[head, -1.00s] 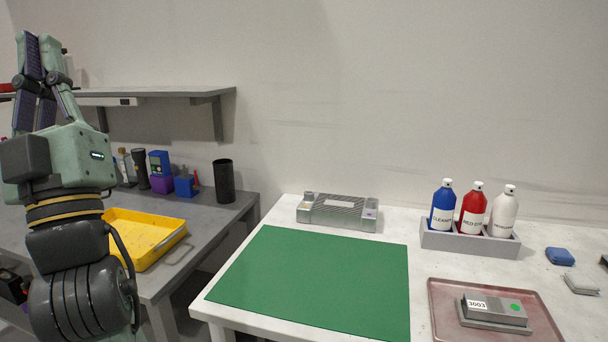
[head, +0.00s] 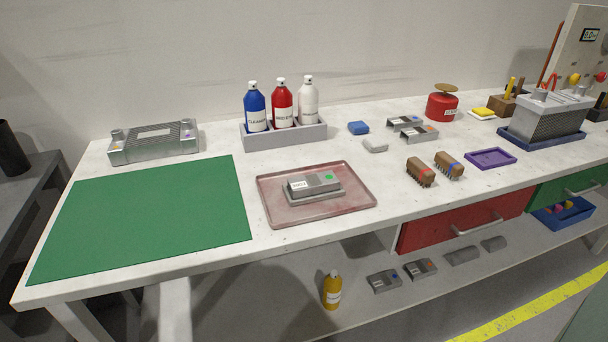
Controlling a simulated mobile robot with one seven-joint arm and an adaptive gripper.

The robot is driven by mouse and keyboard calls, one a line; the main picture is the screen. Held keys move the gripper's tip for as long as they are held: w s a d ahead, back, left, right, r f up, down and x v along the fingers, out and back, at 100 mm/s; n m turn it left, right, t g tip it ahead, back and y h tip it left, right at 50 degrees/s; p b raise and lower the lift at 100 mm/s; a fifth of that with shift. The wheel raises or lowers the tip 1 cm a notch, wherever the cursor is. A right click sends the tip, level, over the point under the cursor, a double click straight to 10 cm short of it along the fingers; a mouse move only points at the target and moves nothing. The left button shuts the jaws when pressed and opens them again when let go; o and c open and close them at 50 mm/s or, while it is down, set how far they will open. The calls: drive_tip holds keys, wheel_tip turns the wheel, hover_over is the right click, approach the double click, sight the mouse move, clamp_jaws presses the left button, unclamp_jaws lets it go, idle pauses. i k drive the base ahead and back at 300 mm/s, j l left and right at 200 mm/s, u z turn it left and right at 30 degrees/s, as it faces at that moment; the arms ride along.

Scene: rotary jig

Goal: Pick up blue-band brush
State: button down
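The blue-band brush (head: 449,165) lies on the white table in the head view, right of centre. It has a brown body with a blue band and dark bristles facing down. A similar brush with a red band (head: 420,172) lies just to its left, with a small gap between them. My gripper is not in the current view.
A purple tray (head: 491,158) lies right of the brushes. A pink tray (head: 363,190) holding a grey block is to their left. A bottle rack (head: 285,134), sponges and grey parts stand behind. A red drawer (head: 467,220) is below. The table in front of the brushes is clear.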

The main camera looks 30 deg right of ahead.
sight(447, 165)
drive_tip(key=z, duration=1.75)
